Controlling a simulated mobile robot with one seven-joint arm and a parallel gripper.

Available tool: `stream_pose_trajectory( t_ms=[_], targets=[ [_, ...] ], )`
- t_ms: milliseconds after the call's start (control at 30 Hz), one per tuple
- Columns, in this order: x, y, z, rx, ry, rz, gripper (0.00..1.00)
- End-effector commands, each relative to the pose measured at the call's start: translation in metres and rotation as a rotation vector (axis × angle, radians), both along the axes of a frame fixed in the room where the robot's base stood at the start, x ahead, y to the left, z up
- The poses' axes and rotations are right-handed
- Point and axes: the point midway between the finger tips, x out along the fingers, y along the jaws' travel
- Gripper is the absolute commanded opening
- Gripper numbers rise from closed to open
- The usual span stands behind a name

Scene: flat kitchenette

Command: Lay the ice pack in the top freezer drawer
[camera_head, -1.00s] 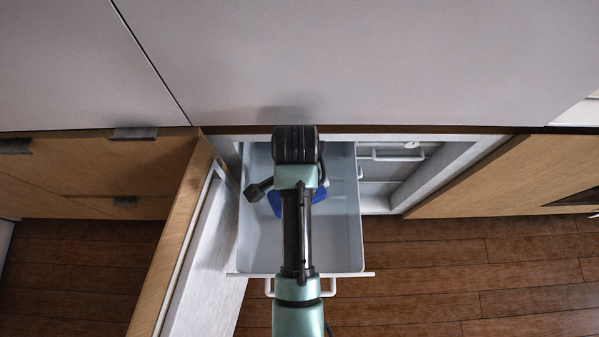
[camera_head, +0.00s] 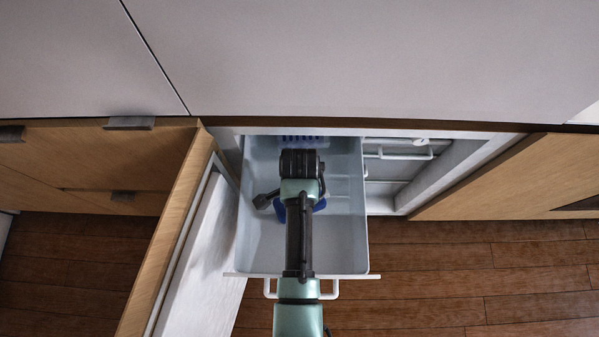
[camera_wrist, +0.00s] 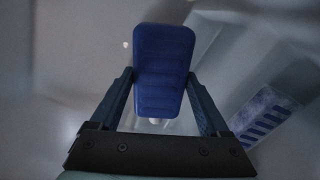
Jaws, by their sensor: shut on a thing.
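The dark blue ice pack (camera_head: 280,211) is mostly hidden under my arm in the head view. It shows whole, as a ribbed rounded slab, in the wrist view (camera_wrist: 163,65). My gripper (camera_wrist: 159,85) is shut on it, one finger at each long side. In the head view my gripper (camera_head: 299,205) is over the pulled-out pale grey freezer drawer (camera_head: 345,240). I cannot tell the pack's height above the drawer floor or whether it touches it.
A blue slotted item (camera_head: 303,139) lies at the drawer's back and also shows in the wrist view (camera_wrist: 263,117). The open freezer door (camera_head: 180,245) stands left of the drawer. Another handled drawer (camera_head: 400,154) is at the right. The drawer floor's front is clear.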

Motion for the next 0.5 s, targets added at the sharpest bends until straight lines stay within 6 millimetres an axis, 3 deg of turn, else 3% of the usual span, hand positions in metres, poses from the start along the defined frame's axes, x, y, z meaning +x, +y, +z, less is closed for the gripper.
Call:
stream_pose_trajectory(
  t_ms=[200, 233, 333, 500],
  targets=[
    [0.0007, 0.0001, -0.0028, 0.0, -0.001, 0.0, 0.0],
    [0.0, 0.0001, -0.0027, 0.0, 0.0, 0.0, 0.85],
    [-0.0001, 0.0001, -0.0025, 0.0, 0.001, 0.0, 1.0],
    [-0.0001, 0.0001, -0.0024, 0.0, 0.001, 0.0, 1.0]
  ],
)
